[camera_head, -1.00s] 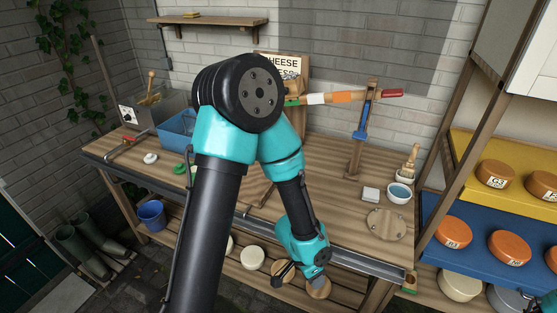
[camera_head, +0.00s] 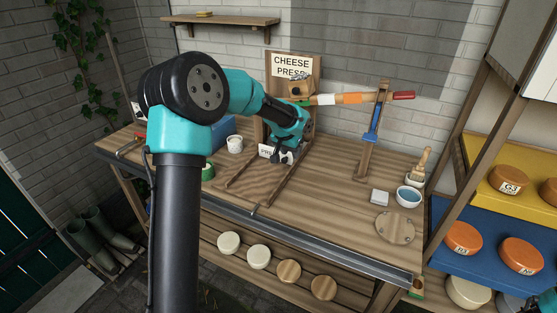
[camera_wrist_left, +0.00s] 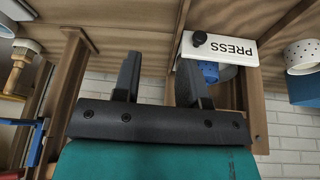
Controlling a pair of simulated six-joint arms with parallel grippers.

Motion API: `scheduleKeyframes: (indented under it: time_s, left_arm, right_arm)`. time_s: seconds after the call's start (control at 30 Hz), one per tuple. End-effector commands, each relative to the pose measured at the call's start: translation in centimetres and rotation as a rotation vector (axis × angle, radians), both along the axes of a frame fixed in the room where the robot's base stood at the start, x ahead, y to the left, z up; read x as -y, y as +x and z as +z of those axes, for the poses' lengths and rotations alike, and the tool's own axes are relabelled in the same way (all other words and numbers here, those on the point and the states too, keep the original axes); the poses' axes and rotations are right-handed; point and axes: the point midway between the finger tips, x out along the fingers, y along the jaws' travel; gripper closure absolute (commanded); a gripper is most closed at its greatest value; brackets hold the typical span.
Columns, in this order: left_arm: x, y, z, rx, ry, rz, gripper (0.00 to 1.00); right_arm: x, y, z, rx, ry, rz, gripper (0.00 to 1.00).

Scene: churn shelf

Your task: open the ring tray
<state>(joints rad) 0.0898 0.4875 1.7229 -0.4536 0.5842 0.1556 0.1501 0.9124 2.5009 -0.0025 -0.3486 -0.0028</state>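My left gripper (camera_head: 283,157) is at the foot of the cheese press (camera_head: 279,120), just to the right of a small white plate (camera_head: 265,150). In the left wrist view the plate (camera_wrist_left: 235,48) reads "PRESS" upside down and carries a round black knob (camera_wrist_left: 199,38). My left gripper's two dark fingers (camera_wrist_left: 160,80) stand apart with nothing between them. The right finger is close to the plate and knob; I cannot tell if it touches. A blue thing (camera_wrist_left: 209,72) shows behind the plate. No part is clearly marked as the ring tray, so I cannot tell its position.
A striped lever (camera_head: 345,98) reaches right from the press toward a wooden post (camera_head: 368,140). A white cup (camera_head: 235,144) and green tape roll (camera_head: 208,171) are to the left. A blue-filled bowl (camera_head: 408,197) and round board (camera_head: 395,227) are at right. The bench's front middle is clear.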

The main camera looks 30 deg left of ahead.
Motion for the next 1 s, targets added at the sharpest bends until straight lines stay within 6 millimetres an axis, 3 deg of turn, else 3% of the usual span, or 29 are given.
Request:
scheduleKeyframes:
  time_s: [0.03,0.1,0.23,0.67,1.0]
  left_arm:
    - [-2.1,0.7,1.5,0.014,0.012,0.043,0.61]
    - [-4.1,1.3,3.0,0.024,0.027,0.085,0.61]
    - [-6.0,1.7,4.4,0.030,0.040,0.127,0.61]
    - [-6.1,1.9,4.2,0.031,0.041,0.128,0.61]
    - [-6.2,3.4,0.3,0.029,0.040,0.128,0.61]
  right_arm:
    - [0.0,0.0,0.0,0.000,0.000,0.000,1.00]
    - [0.0,0.0,0.0,0.000,0.000,0.000,1.00]
    - [0.0,0.0,0.0,0.000,0.000,0.000,1.00]
    - [0.0,0.0,0.0,0.000,0.000,0.000,1.00]
    - [0.0,0.0,0.0,0.000,0.000,0.000,1.00]
